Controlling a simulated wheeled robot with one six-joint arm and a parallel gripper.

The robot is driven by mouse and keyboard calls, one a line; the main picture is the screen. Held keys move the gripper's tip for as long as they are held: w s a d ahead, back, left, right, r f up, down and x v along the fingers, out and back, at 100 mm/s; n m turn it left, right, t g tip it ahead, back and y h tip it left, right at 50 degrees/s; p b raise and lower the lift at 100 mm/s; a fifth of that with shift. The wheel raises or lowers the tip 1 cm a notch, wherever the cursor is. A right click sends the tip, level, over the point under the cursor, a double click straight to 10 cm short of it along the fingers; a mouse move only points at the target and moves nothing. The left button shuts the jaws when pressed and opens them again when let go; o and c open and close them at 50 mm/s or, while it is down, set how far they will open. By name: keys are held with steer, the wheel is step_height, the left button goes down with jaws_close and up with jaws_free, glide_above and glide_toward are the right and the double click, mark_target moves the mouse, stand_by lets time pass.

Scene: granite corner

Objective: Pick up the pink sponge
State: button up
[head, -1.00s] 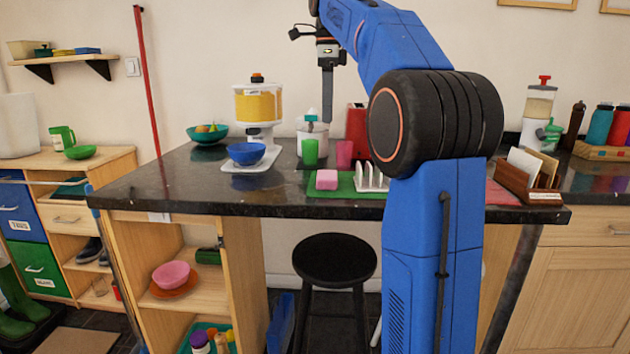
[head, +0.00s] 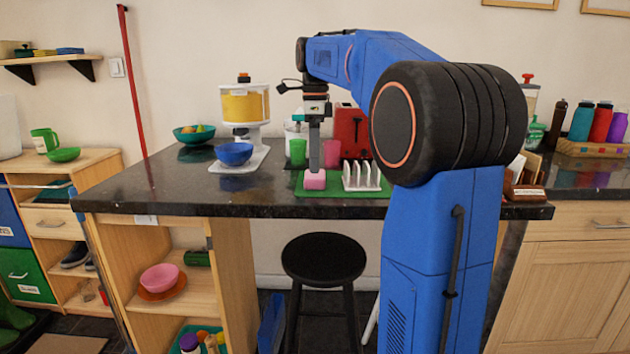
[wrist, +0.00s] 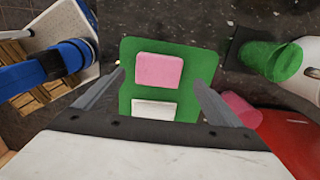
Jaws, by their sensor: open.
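The pink sponge (head: 315,180) lies on a green mat (head: 342,192) near the front edge of the dark granite counter, left of a white rack (head: 361,176). In the wrist view the sponge (wrist: 159,70) lies on the green mat (wrist: 205,64), ahead of my fingers and between their lines. My gripper (head: 314,168) points down at the sponge in the head view, its fingers partly overlapping it. In the wrist view my gripper (wrist: 155,78) is open with a finger on each side and nothing held. Whether the fingertips reach down beside the sponge is hard to tell.
A green cup (head: 298,151) and a pink cup (head: 331,153) stand behind the mat, near a red appliance (head: 350,130). A blue bowl (head: 234,153) sits on a white board at left. The counter's left front is clear. A black stool (head: 323,259) stands below.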

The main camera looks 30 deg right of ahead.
steer(key=shift+s+f, duration=0.15)
steer(key=shift+f, duration=1.95)
steer(key=c, duration=1.1)
steer(key=shift+r, duration=0.15)
step_height(320, 180, up, 10)
steer(key=shift+o, duration=0.2)
